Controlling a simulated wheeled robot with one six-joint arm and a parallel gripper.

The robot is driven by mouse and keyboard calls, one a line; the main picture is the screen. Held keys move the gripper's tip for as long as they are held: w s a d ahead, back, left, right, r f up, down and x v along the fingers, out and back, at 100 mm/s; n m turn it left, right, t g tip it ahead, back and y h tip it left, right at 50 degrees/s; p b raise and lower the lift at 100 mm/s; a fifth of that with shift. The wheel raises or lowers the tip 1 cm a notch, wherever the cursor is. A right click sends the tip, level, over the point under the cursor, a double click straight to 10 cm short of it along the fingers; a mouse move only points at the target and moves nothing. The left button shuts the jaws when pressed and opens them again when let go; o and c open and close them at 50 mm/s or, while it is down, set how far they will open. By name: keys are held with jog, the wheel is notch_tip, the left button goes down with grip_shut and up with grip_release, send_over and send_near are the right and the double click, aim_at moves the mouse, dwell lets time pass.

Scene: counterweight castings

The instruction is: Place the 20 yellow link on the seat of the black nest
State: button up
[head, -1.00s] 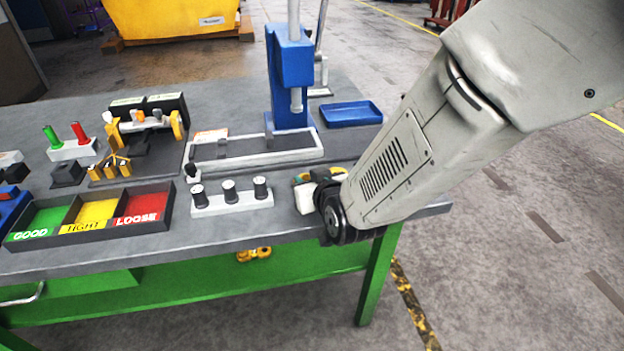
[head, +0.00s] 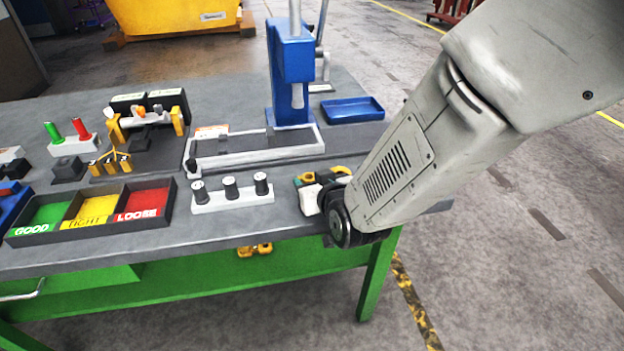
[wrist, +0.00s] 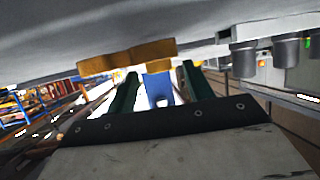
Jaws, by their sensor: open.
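A yellow link (head: 340,170) lies on the bench top by my gripper, partly hidden behind it in the head view. In the wrist view, which looks upside down, a yellow-orange piece (wrist: 127,57) lies just beyond the fingertips against the grey bench surface. My gripper (wrist: 158,82) is open, its two green fingers apart with nothing visibly between them. In the head view it is low at the bench's front right, mostly hidden by my arm. A small black block (head: 68,168) sits at the left; I cannot tell whether it is the nest. The number 20 is not readable.
Behind are a blue press (head: 290,75), a framed tray (head: 255,152) and a blue tray (head: 352,110). A three-part bin (head: 92,230) and yellow rack pieces (head: 110,163) are left.

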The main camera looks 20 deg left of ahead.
jog(key=v, duration=0.7)
jog(key=shift+s+a+f, duration=0.1)
jog(key=shift+s+a, duration=0.1)
jog(key=shift+s, duration=0.15)
jog(key=w+d+r+m+g+h, duration=0.25)
jog(key=d+r, duration=0.25)
jog(key=d, duration=0.7)
jog(key=s+d+r+m+g+h, duration=0.1)
jog(key=s+d+r+h, duration=0.1)
jog(key=d, duration=0.8)
jog(key=s+d+r+m+g+h, duration=0.2)
jog(key=s+d, duration=0.3)
jog(key=d, duration=0.5)
jog(key=shift+r, duration=0.6)
jog(key=shift+o, duration=0.4)
jog(key=s+d+r+m+g+h, duration=0.2)
jog(key=s+d, duration=0.6)
jog(key=s, duration=0.4)
jog(key=shift+d+r+g, duration=0.3)
jog(key=shift+g, duration=0.25)
jog(key=shift+s+d+m, duration=0.1)
jog(key=shift+s+m, duration=0.15)
jog(key=shift+s, duration=0.25)
